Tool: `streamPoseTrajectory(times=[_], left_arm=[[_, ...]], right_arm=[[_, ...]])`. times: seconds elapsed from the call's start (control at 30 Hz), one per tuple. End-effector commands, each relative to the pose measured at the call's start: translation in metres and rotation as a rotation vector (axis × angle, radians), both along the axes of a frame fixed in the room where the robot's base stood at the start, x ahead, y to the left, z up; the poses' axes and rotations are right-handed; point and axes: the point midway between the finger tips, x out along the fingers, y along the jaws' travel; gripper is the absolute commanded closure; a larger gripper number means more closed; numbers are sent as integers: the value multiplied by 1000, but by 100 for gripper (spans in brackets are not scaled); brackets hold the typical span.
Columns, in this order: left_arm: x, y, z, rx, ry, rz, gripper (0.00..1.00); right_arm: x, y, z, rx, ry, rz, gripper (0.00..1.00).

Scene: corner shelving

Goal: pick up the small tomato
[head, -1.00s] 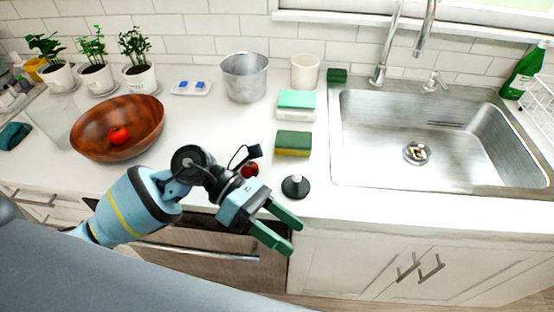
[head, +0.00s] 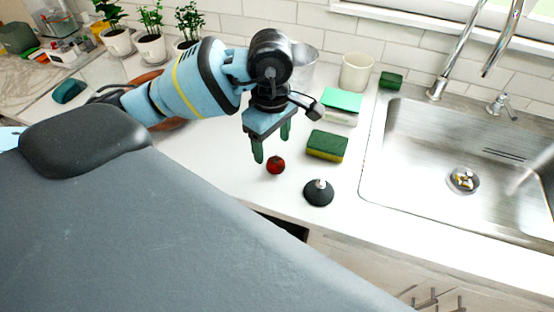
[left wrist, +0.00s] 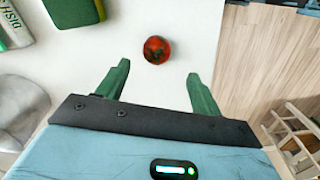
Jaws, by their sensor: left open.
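The small tomato (head: 276,165) is red and sits on the white counter (head: 225,165). It also shows in the left wrist view (left wrist: 156,50), just beyond and between the two fingertips. My left gripper (head: 271,146) is open and empty, with green fingers pointing down, above and just behind the tomato in the head view. The left wrist view shows its fingers (left wrist: 157,72) spread wider than the tomato, with a gap between them and it. My right gripper is not in view.
A black round-based object (head: 318,193) and a green-yellow sponge (head: 327,146) stand right of the tomato. A metal pot (head: 304,68) and white cup (head: 356,72) are behind. The sink (head: 450,150) is at right. The wooden bowl (head: 146,77) is mostly hidden by my arm.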

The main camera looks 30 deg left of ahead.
Motion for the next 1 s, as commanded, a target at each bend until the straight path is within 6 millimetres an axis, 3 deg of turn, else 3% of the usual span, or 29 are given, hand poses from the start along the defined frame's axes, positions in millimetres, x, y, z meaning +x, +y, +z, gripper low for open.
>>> streamPoseTrajectory(times=[0.27,0.63,0.93,1.0], left_arm=[[0,-1,-14,-2,1,-1,34],[4,-5,-59,-2,1,0,34],[4,-5,-63,-2,-1,-1,34],[4,-5,-63,-2,-1,-1,42]], right_arm=[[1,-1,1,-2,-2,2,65],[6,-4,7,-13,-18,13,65],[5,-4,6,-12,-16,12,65],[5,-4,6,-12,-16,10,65]])
